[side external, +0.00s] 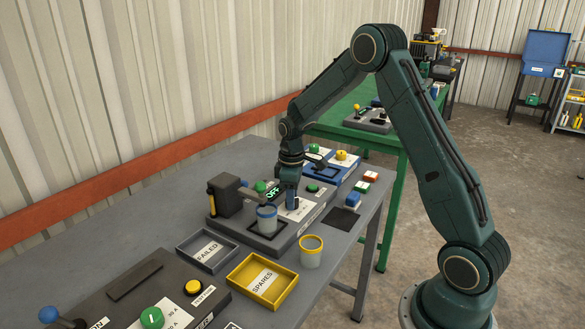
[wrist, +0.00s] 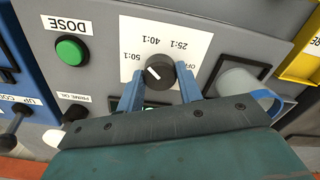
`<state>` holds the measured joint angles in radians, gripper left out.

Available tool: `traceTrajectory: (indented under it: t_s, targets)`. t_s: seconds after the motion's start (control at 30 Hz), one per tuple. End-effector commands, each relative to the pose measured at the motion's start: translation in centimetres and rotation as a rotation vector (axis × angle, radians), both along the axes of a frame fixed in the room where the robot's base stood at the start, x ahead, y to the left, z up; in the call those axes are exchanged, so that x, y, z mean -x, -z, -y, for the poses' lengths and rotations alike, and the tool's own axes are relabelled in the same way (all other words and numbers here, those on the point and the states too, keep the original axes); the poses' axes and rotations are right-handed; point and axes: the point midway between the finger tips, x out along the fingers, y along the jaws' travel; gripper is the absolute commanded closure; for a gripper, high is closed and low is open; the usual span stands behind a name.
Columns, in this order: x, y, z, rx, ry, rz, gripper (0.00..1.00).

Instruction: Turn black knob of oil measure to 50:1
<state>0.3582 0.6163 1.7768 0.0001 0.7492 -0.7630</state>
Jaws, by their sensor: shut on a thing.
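The oil measure (side external: 265,240) is a grey unit on the bench in the side view. Its black knob (wrist: 158,74) shows in the wrist view on a white dial plate (wrist: 185,35) marked 50:1, 40:1, 25:1 and OFF. The knob's white line slants toward the 50:1 and 40:1 side; its exact setting is hard to tell. My gripper (wrist: 160,87) is shut on the knob, one blue finger on each side. In the side view my gripper (side external: 291,203) points down and hides the knob. A small green-lit display (side external: 274,191) appears to read OFF.
A blue-rimmed cup (side external: 267,221) stands on the unit close beside my gripper. A green DOSE button (wrist: 72,50) is on the panel. A yellow-rimmed cup (side external: 312,256), FAILED tray (side external: 231,262) and yellow SPARES tray (side external: 247,290) are nearby. A blue unit (side external: 335,165) stands behind.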

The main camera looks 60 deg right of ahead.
Motion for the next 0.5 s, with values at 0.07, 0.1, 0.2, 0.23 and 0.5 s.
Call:
traceTrajectory:
  t_s: [0.07,0.1,0.2,0.23,0.5]
  targets:
    - [-0.07,-0.16,0.01,0.001,-0.074,0.004,0.87]
    - [-0.07,-0.16,0.01,0.001,-0.111,0.004,0.87]
    - [-0.08,-0.16,0.01,0.001,-0.199,0.004,0.87]
    - [-0.08,-0.17,0.01,0.001,-0.223,0.004,0.87]
    - [-0.08,-0.17,0.01,0.001,-0.393,0.004,0.87]
